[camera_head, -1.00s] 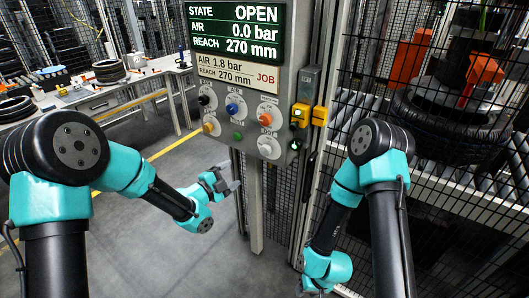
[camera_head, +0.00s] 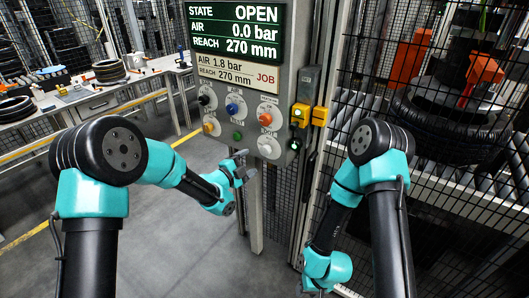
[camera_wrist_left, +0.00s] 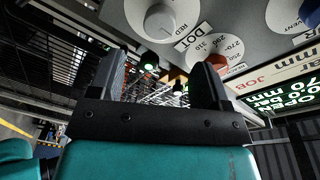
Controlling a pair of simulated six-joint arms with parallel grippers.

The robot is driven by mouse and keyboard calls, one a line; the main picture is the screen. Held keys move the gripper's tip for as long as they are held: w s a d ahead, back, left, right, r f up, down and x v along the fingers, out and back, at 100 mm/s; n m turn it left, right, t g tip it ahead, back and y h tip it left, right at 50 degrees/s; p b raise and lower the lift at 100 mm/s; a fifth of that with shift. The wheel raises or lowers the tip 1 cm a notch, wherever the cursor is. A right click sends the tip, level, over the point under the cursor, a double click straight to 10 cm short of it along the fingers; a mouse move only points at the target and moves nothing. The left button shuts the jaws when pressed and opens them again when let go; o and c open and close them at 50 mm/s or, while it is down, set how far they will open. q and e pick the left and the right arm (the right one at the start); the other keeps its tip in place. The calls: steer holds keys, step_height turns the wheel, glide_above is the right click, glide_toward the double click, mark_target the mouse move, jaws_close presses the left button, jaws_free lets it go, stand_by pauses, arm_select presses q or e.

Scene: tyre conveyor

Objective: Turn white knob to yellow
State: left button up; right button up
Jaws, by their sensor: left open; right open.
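The white knob (camera_head: 268,146) sits on a pale round dial at the lower right of the grey control panel (camera_head: 221,140). In the left wrist view the knob (camera_wrist_left: 160,21) is at the top, with "RED" on its dial and "DOT" beside it; I cannot tell its exact pointer direction. My left gripper (camera_head: 246,166) is open and empty, just below and left of the knob. Its two fingers (camera_wrist_left: 160,72) stand apart below the knob in the wrist view, not around it. My right gripper (camera_head: 314,290) is low at the bottom edge, mostly cut off.
The screen (camera_head: 236,35) reads OPEN, 0.0 bar, 270 mm; the card below reads 1.8 bar. A post stands under the panel; mesh fencing (camera_head: 440,170) is right.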

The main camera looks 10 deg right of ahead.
mark_target(264, 152)
arm_select(q)
steer(key=x, duration=0.9)
steer(key=shift+d, duration=0.15)
steer(key=shift+c, duration=0.5)
steer(key=c, duration=0.8)
